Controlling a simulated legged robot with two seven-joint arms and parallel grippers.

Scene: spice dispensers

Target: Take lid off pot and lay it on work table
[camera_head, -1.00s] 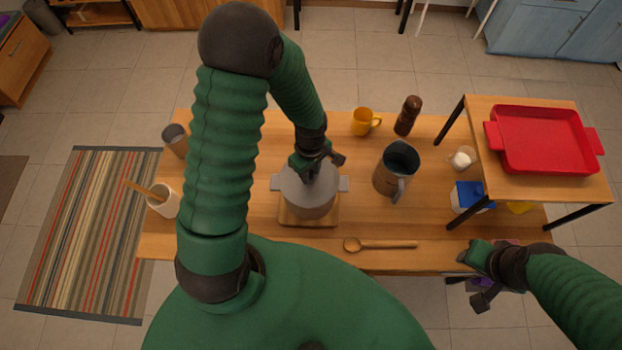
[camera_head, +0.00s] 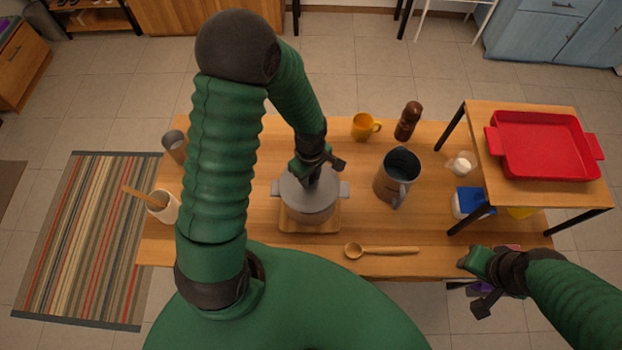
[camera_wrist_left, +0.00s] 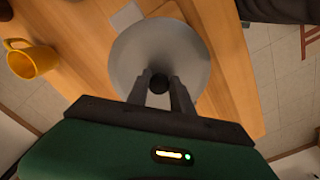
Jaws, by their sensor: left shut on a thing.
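The grey pot (camera_head: 311,215) stands on a wooden board (camera_head: 328,225) near the middle of the work table (camera_head: 270,250). Its two side handles show. The grey round lid (camera_wrist_left: 190,40) fills the middle of the left wrist view, with a dark knob (camera_wrist_left: 160,84). My left gripper (camera_head: 314,180) is above the pot. In the left wrist view its fingers (camera_wrist_left: 160,90) are shut on the knob. The lid is over the pot; I cannot tell if there is a gap under it. My right gripper (camera_head: 481,283) is at the table's front right edge, away from the pot; its fingers are unclear.
A grey pitcher (camera_head: 395,180), yellow mug (camera_head: 362,127) and brown mill (camera_head: 408,121) stand right of the pot. A wooden spoon (camera_head: 385,250) lies in front. A raised shelf with a red tray (camera_head: 545,145) is at right. Bare table shows between pot and left-hand cups.

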